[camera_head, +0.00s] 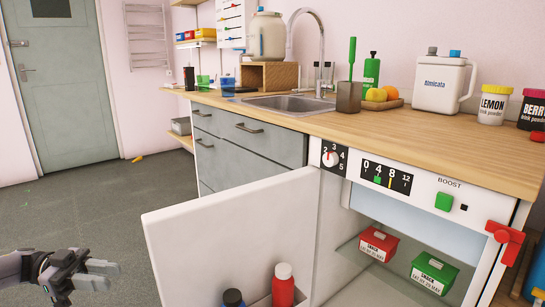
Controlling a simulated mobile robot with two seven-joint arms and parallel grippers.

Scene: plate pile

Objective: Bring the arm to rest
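My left gripper (108,276) is at the bottom left of the head view, low over the grey floor. Its two light fingertips point right with a gap between them, and nothing shows between them. It is apart from the open white door (200,225) to its right. My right gripper is not in view.
The open door belongs to a low white unit under the wooden counter (430,137). Inside are a red box (378,243) and a green box (434,271). The floor (90,215) at left is mostly clear.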

